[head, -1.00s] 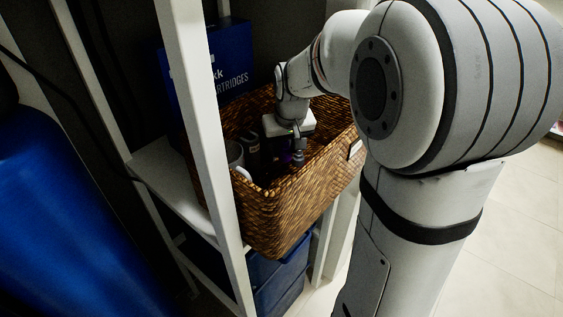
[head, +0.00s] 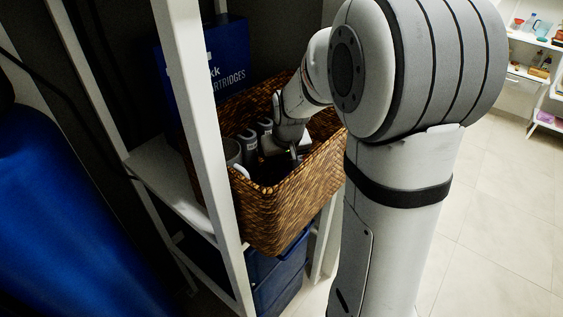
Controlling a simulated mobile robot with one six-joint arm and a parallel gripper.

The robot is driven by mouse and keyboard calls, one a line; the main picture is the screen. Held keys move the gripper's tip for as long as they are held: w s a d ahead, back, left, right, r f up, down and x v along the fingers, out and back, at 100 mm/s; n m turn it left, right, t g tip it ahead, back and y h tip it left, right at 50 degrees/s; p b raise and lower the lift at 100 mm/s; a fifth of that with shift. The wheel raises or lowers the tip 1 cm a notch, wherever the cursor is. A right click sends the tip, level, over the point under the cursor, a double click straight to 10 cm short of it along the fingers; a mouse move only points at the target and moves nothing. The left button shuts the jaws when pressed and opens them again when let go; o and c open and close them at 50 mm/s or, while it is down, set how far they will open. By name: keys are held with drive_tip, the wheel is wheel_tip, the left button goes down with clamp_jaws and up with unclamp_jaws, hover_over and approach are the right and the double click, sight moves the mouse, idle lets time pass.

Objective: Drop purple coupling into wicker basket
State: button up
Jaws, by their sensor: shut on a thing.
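The wicker basket (head: 290,215) is brown and woven and stands on a white shelf. My gripper (head: 294,155) reaches down inside the basket, near its right wall. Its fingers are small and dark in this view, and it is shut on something. The purple coupling cannot be made out now; a purple patch showed at the fingers in the earlier frame. I cannot tell whether the coupling touches the basket floor.
Several dark cylinders (head: 249,143) stand inside the basket at the left. A blue box (head: 226,62) stands behind. A white shelf post (head: 199,120) rises in front. Blue bins (head: 278,275) are below. Open floor (head: 480,230) lies right.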

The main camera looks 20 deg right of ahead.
drive_tip(key=shift+f, duration=0.25)
drive_tip(key=o, duration=1)
drive_tip(key=shift+c, duration=0.2)
drive_tip(key=shift+r, duration=0.1)
drive_tip(key=shift+r, duration=0.25)
drive_tip(key=b+v, duration=0.1)
drive_tip(key=v, duration=1.1)
drive_tip(key=shift+r, duration=0.35)
